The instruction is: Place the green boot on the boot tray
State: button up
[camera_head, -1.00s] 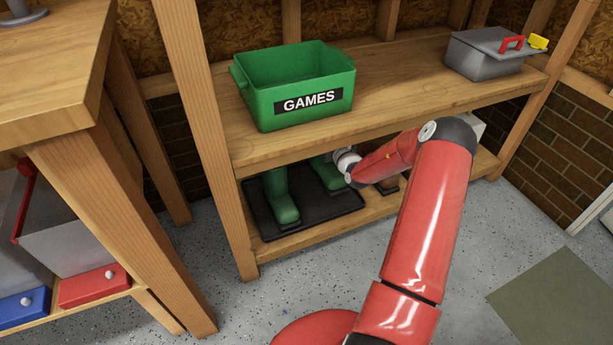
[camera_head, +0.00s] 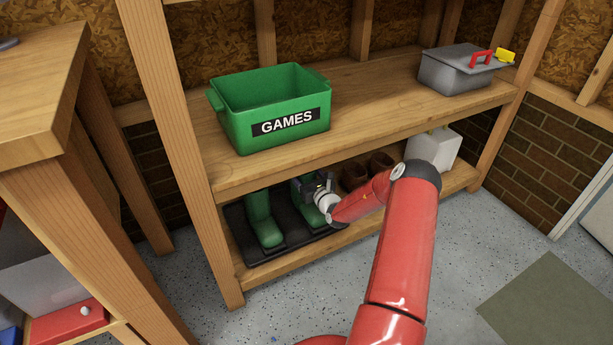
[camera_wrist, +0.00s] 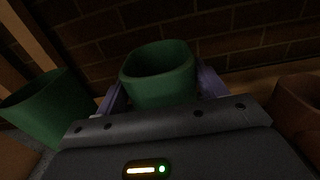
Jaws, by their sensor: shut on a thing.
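Two green boots are on the lower shelf. The left boot (camera_head: 263,220) stands upright on the black boot tray (camera_head: 284,255). My gripper (camera_head: 314,186) is shut on the right boot (camera_head: 305,205), which is upright over the right part of the tray. Its lower part is partly hidden by my arm, so I cannot tell whether its sole touches the tray. In the wrist view, the held boot's open top (camera_wrist: 160,72) sits between my two fingers, and the other boot (camera_wrist: 50,105) is at the left.
The upper shelf (camera_head: 370,105) is close above my gripper and holds a green GAMES bin (camera_head: 268,108) and a grey toolbox (camera_head: 458,72). A wooden post (camera_head: 185,150) borders the left.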

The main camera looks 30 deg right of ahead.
jog(key=o, duration=1.8)
jog(key=shift+r, duration=0.15)
jog(key=s+p, duration=0.1)
jog(key=s, duration=1.1)
jog(key=shift+d, duration=0.2)
jog(key=shift+s, duration=0.1)
